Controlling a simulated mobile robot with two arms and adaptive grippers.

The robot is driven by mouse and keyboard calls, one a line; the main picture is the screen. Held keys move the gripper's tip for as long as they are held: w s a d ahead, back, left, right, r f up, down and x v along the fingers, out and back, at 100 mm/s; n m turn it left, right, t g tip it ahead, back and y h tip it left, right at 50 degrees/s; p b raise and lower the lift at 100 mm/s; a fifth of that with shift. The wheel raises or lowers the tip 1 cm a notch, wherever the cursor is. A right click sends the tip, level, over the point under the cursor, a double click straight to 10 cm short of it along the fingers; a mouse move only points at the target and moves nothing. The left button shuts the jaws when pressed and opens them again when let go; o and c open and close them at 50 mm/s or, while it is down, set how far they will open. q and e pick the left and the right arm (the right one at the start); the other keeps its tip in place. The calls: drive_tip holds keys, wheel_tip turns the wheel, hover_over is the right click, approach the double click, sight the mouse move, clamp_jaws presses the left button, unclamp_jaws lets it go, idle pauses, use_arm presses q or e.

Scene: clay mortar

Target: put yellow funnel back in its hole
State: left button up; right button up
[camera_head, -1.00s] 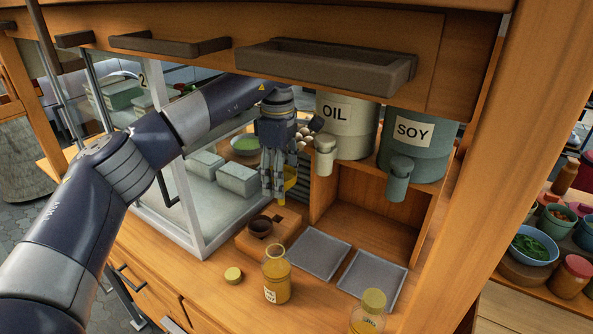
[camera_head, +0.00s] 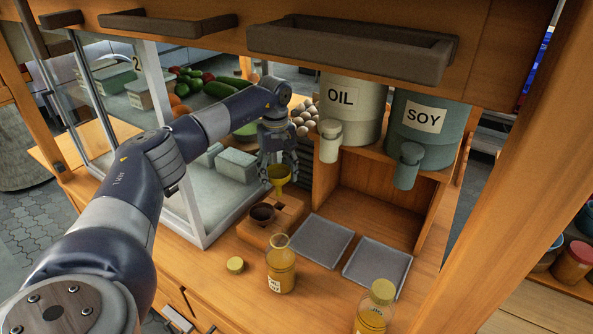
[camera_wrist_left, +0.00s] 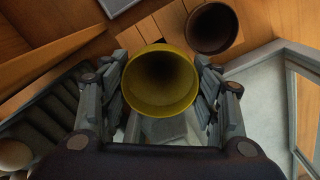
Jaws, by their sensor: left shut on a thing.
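The yellow funnel (camera_head: 279,178) is in my left gripper (camera_head: 277,162), above the right part of a small wooden block (camera_head: 262,236). Its wide mouth faces up and its spout points down. In the left wrist view the yellow funnel (camera_wrist_left: 160,80) sits between the two sides of the left gripper (camera_wrist_left: 160,95), which is shut on it. A dark brown funnel (camera_head: 262,212) sits in the block's left part; it also shows in the left wrist view (camera_wrist_left: 212,27). I cannot tell whether the yellow spout has entered the block. My right gripper is out of view.
Two grey trays (camera_head: 320,242) (camera_head: 377,268) lie right of the block. An open yellow bottle (camera_head: 281,268), its loose cap (camera_head: 235,265) and a capped bottle (camera_head: 375,305) stand in front. A glass case (camera_head: 190,215) is at left. OIL (camera_head: 352,110) and SOY (camera_head: 425,130) containers stand behind.

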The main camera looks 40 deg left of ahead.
sight(278, 195)
use_arm(q)
drive_tip(key=shift+w+a+f, duration=0.1)
drive_tip(key=shift+a+f, duration=0.1)
drive_tip(key=shift+f+b, duration=1.9)
drive_tip(key=shift+f, duration=0.1)
drive_tip(key=shift+r+p, duration=0.1)
drive_tip(key=shift+p, duration=0.25)
drive_tip(key=shift+f, duration=0.25)
drive_tip(key=shift+f, duration=0.2)
drive_tip(key=shift+f+b, duration=0.3)
drive_tip(key=shift+f, duration=0.25)
drive_tip(key=shift+s+d+f, duration=0.1)
drive_tip(key=shift+s+f, duration=0.1)
drive_tip(key=shift+f, duration=0.05)
drive_tip(key=shift+o, duration=0.2)
drive_tip(key=shift+f, duration=0.15)
